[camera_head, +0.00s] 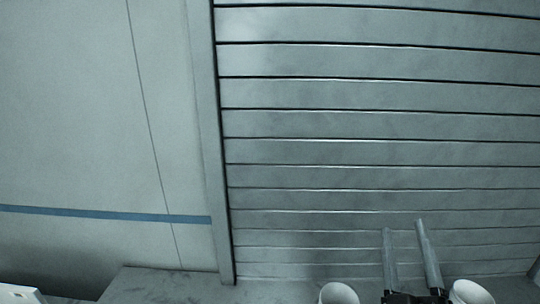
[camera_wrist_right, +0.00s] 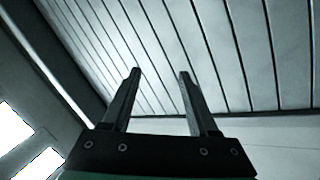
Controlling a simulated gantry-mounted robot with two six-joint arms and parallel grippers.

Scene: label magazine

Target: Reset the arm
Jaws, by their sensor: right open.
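My right gripper (camera_head: 403,230) shows at the bottom right of the head view, its two grey fingers pointing up in front of the slatted wall. In the right wrist view the same gripper (camera_wrist_right: 159,73) has its fingers spread apart with nothing between them. It is open and empty. My left gripper is not clearly in view. No label or magazine can be made out.
A grey slatted wall or shutter (camera_head: 380,120) fills the right of the head view. A plain pale wall (camera_head: 70,110) with a blue stripe (camera_head: 100,213) is on the left. A vertical post (camera_head: 207,110) divides them. A grey ledge (camera_head: 150,285) lies at the bottom.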

